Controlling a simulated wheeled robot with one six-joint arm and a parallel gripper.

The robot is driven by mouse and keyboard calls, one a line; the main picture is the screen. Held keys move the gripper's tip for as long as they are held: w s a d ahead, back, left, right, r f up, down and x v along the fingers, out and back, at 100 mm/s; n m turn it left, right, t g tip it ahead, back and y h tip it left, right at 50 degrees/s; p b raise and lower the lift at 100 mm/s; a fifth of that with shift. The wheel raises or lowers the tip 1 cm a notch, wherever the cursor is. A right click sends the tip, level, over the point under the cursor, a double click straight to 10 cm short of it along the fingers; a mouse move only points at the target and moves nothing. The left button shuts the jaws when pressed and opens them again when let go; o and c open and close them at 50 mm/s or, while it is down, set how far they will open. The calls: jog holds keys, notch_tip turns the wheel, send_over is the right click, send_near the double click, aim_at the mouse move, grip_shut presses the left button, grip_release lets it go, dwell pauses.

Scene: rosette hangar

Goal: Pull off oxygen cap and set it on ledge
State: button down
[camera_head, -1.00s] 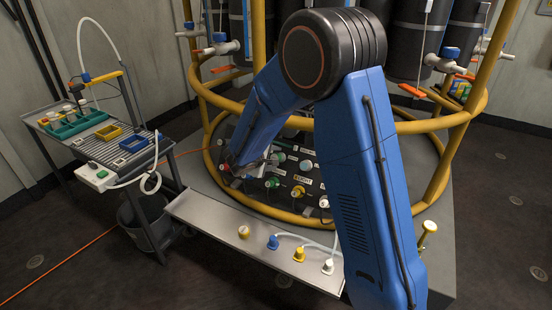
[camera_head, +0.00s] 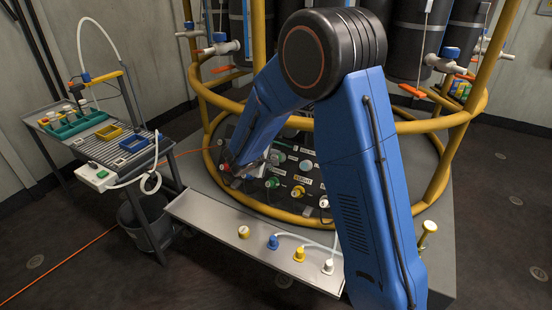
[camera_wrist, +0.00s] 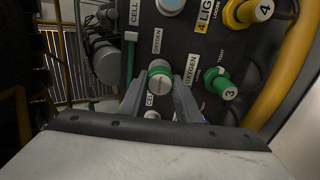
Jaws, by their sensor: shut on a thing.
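The oxygen cap (camera_wrist: 160,80), with a green rim and pale round face, sits between my fingers in the wrist view. An OXYGEN label is just above it on the dark panel. My gripper (camera_wrist: 158,92) is shut on this cap, one finger on each side. I cannot tell whether the cap is still seated on its port. In the head view my gripper (camera_head: 246,168) is low at the left part of the panel, and the cap cannot be made out there. The grey ledge (camera_head: 205,215) runs along the front of the panel, with its left part bare.
A yellow cap (camera_head: 243,232), a blue cap (camera_head: 273,242), another yellow cap (camera_head: 299,255) and a white cap (camera_head: 328,267) stand on the ledge. A green knob marked 3 (camera_wrist: 224,88) is right of my fingers. A yellow ring rail (camera_head: 213,160) surrounds the panel.

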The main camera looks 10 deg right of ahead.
jog(key=shift+v, duration=3)
